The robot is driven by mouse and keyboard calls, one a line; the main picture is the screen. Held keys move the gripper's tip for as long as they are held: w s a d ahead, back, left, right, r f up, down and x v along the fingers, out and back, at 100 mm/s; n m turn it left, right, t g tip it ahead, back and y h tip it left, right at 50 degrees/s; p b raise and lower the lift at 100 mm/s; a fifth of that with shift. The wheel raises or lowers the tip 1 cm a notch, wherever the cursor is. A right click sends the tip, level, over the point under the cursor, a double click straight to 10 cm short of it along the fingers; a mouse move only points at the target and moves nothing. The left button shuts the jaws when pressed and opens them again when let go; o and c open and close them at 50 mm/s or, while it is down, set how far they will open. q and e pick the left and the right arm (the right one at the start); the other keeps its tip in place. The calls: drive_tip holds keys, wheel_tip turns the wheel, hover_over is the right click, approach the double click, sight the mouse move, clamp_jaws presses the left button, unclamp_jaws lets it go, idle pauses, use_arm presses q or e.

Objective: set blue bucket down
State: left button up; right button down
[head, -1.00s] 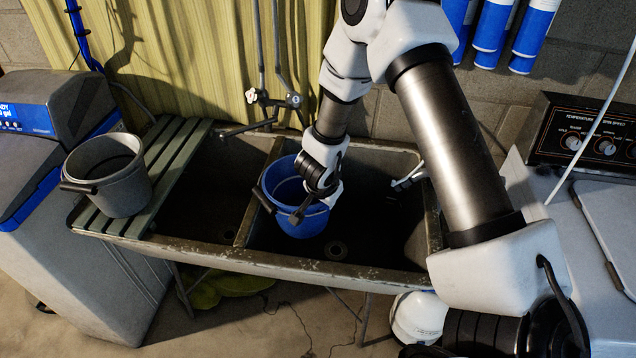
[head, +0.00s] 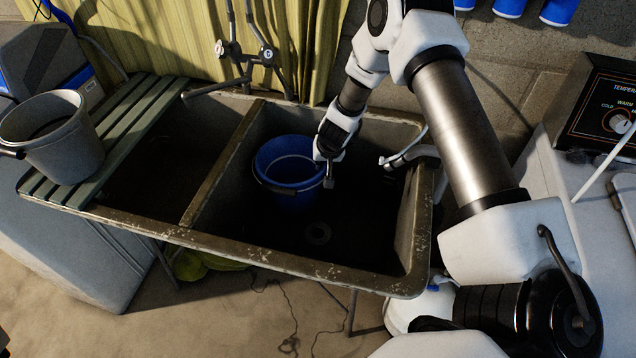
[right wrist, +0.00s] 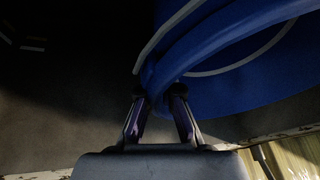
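The blue bucket (head: 290,172) is upright inside the right basin of the sink (head: 352,262), near the divider. Its dark handle hangs at its front side; whether its base touches the basin floor is hard to tell in the shadow. My right gripper (head: 328,178) is at the bucket's right rim. In the right wrist view, the fingers (right wrist: 160,102) are close together, with the rim of the blue bucket (right wrist: 215,65) between their tips, so they look shut on it. My left gripper is in no view.
A grey bucket (head: 58,140) stands on the green slatted board (head: 125,130) at the left. A divider (head: 225,165) separates the two basins; the left one looks empty. Taps (head: 245,55) rise behind. The right basin floor around the drain (head: 318,233) is clear.

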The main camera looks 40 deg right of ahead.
drive_tip(key=f, duration=0.1)
drive_tip(key=f+b, duration=0.1)
drive_tip(key=f, duration=0.2)
drive_tip(key=shift+w+a+f+b, duration=0.15)
drive_tip(key=shift+w+a+b, duration=0.1)
drive_tip(key=shift+a+b, duration=0.1)
drive_tip(key=shift+a+f, duration=0.1)
drive_tip(key=shift+f, duration=0.2)
wheel_tip(320, 180, down, 3)
drive_tip(key=b, duration=0.2)
drive_tip(key=shift+s+f+b, duration=0.1)
drive_tip(key=shift+b, duration=0.25)
drive_tip(key=c, duration=1.8)
unclamp_jaws()
drive_tip(key=shift+d, duration=0.2)
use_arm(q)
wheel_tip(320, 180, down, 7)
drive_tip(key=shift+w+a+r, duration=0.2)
use_arm(e)
drive_tip(key=o, duration=0.5)
